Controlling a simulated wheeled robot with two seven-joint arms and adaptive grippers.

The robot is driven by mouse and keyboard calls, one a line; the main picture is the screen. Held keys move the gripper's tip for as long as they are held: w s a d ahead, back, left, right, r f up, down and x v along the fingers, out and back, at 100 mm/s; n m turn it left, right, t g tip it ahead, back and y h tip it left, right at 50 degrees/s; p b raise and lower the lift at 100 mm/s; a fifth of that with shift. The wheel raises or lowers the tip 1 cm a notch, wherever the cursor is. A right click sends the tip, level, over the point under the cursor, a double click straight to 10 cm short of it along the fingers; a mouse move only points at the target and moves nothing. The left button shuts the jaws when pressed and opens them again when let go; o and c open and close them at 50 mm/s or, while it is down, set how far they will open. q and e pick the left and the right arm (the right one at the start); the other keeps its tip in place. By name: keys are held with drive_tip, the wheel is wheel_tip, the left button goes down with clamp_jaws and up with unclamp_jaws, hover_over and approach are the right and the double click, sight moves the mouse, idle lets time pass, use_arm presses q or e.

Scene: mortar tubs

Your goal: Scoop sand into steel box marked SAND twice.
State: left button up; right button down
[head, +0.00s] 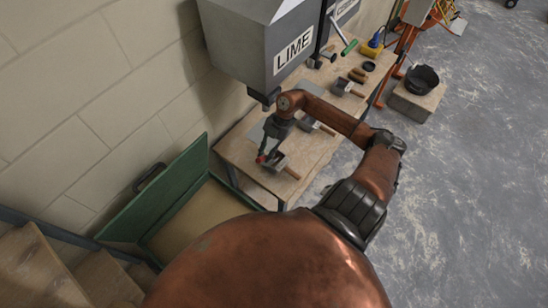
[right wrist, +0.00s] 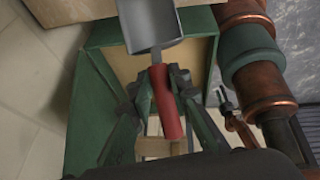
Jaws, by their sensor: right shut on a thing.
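My right gripper (head: 267,150) is shut on the red handle of a scoop (head: 261,159), near the front end of the wooden bench. In the right wrist view, the gripper (right wrist: 162,88) holds the red handle, with the grey metal pan of the scoop (right wrist: 150,24) beyond the fingertips. I cannot tell whether the pan holds sand. A green chest (head: 172,189) stands open with sand-coloured content (head: 195,222); its green wall also shows in the right wrist view (right wrist: 82,120). Steel boxes with wooden handles (head: 314,124) sit on the bench. No SAND mark is readable. My left gripper is out of view.
A grey hopper marked LIME (head: 262,48) hangs over the bench (head: 238,150), close to my right arm. Brushes, a yellow-and-blue item (head: 372,45) and other tools lie farther along.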

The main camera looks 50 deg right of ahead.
drive_tip(key=shift+s+r, duration=0.15)
drive_tip(key=shift+s, duration=0.05)
drive_tip(key=shift+w, duration=0.15)
drive_tip(key=shift+s+a, duration=0.1)
drive_tip(key=shift+s, duration=0.1)
drive_tip(key=s+a+f+t+h+b, duration=0.1)
drive_tip(key=s+a+f+h+b, duration=0.1)
drive_tip(key=a+f+h+b, duration=0.2)
drive_tip(key=s+a+f+n+t+h+b, duration=0.1)
drive_tip(key=s+a+f+t+h+b, duration=0.1)
drive_tip(key=a, duration=0.9)
wheel_tip(320, 180, down, 5)
drive_tip(key=s+h+b, duration=0.1)
drive_tip(key=h+b, duration=0.1)
drive_tip(key=b, duration=0.1)
drive_tip(key=shift+s+a+h, duration=0.15)
drive_tip(key=shift+a+h, duration=0.05)
drive_tip(key=shift+h, duration=0.2)
